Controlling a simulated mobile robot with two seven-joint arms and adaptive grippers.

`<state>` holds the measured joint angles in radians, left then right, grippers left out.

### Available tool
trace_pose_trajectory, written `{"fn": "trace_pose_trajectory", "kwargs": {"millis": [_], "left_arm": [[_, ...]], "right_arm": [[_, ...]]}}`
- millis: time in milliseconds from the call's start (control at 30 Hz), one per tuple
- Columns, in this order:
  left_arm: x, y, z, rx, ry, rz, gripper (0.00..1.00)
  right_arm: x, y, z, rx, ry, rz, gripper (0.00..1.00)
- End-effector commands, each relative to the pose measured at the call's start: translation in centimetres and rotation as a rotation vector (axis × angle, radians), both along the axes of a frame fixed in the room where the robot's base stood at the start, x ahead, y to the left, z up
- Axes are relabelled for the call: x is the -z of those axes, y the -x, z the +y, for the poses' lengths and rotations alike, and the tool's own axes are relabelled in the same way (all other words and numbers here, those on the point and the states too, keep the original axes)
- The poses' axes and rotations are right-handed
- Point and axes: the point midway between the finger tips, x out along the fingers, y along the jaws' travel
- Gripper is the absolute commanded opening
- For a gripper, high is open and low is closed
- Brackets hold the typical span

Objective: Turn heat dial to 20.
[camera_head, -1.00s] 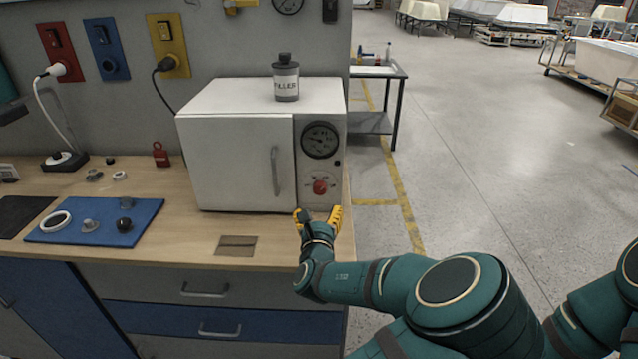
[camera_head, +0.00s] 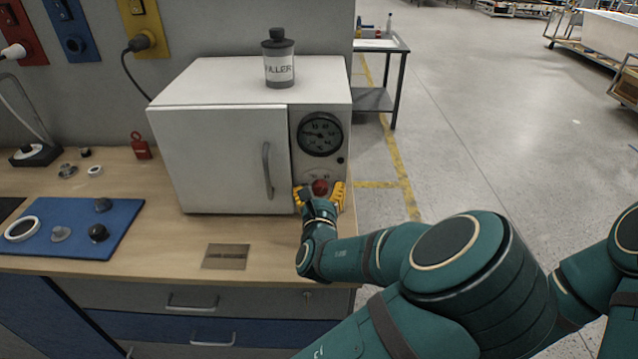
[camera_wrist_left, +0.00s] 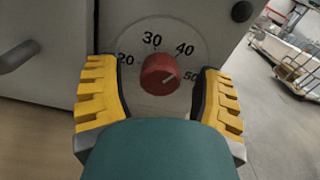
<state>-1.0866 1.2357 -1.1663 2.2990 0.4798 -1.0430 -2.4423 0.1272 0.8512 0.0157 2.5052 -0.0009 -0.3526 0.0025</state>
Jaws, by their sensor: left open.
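The heat dial is a red knob (camera_head: 320,187) low on the front panel of the white oven (camera_head: 222,158). In the left wrist view the dial (camera_wrist_left: 161,74) has a scale around it reading 20, 30, 40 and 50. Its pale pointer mark points right, toward the 50. My left gripper (camera_head: 320,196) is open, with its yellow fingers on either side of the knob. In the left wrist view the gripper (camera_wrist_left: 160,92) shows a gap between each finger and the dial. My right gripper is not in view.
A filler can (camera_head: 279,60) stands on top of the oven. The oven's door handle (camera_head: 267,171) is left of the dial. A blue mat (camera_head: 72,238) with small parts lies on the workbench (camera_head: 170,235). A round gauge (camera_head: 320,134) sits above the dial.

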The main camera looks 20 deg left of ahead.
Motion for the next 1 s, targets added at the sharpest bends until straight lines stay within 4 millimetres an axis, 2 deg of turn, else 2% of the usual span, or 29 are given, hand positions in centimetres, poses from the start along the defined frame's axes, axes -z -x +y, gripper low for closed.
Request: {"fn": "trace_pose_trajectory", "kwargs": {"millis": [367, 400, 567, 600, 1000], "left_arm": [[-0.01, 0.11, -0.06, 0.0, 0.0, 0.0, 0.68], [-0.01, 0.11, -0.06, 0.0, 0.0, 0.0, 0.62], [-0.01, 0.1, -0.06, 0.0, 0.0, 0.0, 0.06], [-0.01, 0.1, -0.06, 0.0, 0.0, 0.0, 0.0], [-0.12, 0.06, -0.03, 0.0, 0.055, -0.018, 0.0]], "right_arm": [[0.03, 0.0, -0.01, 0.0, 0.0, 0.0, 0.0], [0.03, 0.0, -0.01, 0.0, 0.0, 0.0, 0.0], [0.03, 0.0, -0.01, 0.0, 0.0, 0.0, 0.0], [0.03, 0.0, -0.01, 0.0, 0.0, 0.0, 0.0], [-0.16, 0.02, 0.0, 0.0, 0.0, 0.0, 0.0]]}}
